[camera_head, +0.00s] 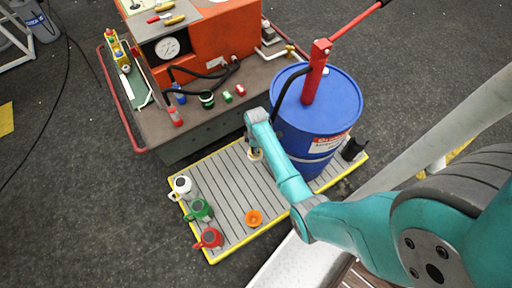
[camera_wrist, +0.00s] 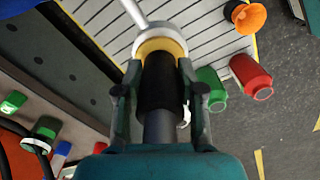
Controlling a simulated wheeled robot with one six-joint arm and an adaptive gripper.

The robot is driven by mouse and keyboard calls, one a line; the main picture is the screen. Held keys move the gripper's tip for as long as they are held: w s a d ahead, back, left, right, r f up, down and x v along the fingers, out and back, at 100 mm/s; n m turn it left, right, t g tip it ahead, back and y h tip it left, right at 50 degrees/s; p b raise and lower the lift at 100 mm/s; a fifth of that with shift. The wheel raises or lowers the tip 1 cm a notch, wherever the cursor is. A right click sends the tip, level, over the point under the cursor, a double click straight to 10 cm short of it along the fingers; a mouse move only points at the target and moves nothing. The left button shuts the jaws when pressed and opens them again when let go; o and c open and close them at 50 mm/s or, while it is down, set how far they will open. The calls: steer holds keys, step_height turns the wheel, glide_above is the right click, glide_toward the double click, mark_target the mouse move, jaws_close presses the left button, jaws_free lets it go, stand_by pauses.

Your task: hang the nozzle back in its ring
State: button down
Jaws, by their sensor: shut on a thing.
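My gripper (camera_wrist: 159,70) is shut on the nozzle (camera_wrist: 158,88), a black cylinder with a grey end, held between both fingers in the wrist view. Just beyond the fingertips is the ring (camera_wrist: 174,45), pale with a yellow inner edge, on a thin rod. The nozzle's far end overlaps the ring in this view; I cannot tell whether it is inside it or only in front. In the head view the ring (camera_head: 256,156) shows small below my gripper, left of the blue drum (camera_head: 304,135). The nozzle is mostly hidden there.
The slatted pallet (camera_head: 229,172) carries a white jug (camera_head: 183,187), a green jug (camera_head: 200,210), a red jug (camera_head: 210,238) and an orange funnel (camera_head: 254,218). A red hand pump (camera_head: 316,72) with a black hose stands on the drum. An orange machine (camera_head: 212,48) stands behind on a cart.

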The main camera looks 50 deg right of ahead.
steer(key=shift+f, duration=0.4)
steer(key=c, duration=1)
jaws_free()
steer(key=shift+r, duration=5.45)
